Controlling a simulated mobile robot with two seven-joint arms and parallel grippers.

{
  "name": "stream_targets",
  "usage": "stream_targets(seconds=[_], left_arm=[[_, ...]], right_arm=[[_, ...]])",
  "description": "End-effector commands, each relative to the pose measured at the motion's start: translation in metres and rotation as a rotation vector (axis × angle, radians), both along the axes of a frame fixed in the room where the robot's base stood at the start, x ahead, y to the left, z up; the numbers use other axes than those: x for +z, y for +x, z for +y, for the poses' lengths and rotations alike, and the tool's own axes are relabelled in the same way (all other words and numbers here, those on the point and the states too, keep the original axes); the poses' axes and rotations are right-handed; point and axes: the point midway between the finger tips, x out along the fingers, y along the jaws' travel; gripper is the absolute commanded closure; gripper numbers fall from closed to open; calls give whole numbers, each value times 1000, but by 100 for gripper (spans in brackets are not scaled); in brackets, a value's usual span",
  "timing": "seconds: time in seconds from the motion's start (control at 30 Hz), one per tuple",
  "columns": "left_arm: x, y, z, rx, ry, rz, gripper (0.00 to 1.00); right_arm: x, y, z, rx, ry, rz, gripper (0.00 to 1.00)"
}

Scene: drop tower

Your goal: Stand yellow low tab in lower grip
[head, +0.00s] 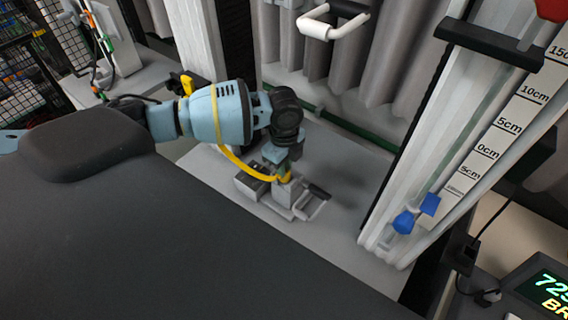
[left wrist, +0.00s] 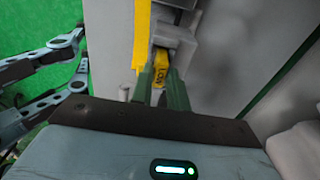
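The yellow low tab (left wrist: 161,76), marked "LOW", sits between the two fingers of my left gripper (left wrist: 160,88) in the left wrist view, and the fingers appear closed on its sides. In the head view the left gripper (head: 284,171) points down at the grey lower grip (head: 300,204) on the base plate. A bit of the yellow tab (head: 284,179) shows just under the fingertips, at the top of the grip. Whether the tab is seated in the grip is hidden. My right gripper is not in view.
A metal rail with a centimetre scale (head: 490,137) and a blue clamp (head: 416,213) stands to the right. A white handle (head: 333,22) hangs behind. Grey curtains close off the back. The base plate (head: 345,235) is clear in front of the grip.

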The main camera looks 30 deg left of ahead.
Motion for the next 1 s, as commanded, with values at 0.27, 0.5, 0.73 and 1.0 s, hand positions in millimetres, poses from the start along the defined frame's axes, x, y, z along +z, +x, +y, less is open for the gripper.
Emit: stream_targets(seconds=[0.27, 0.5, 0.73, 1.0], left_arm=[[0, 0, 0, 0, 0, 0, 63], [6, 1, 0, 0, 0, -2, 63], [41, 1, 0, 0, 0, -5, 63], [74, 0, 0, 1, 0, -1, 63]], right_arm=[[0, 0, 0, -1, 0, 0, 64], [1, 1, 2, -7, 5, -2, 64], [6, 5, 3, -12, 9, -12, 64], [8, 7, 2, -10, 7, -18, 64]])
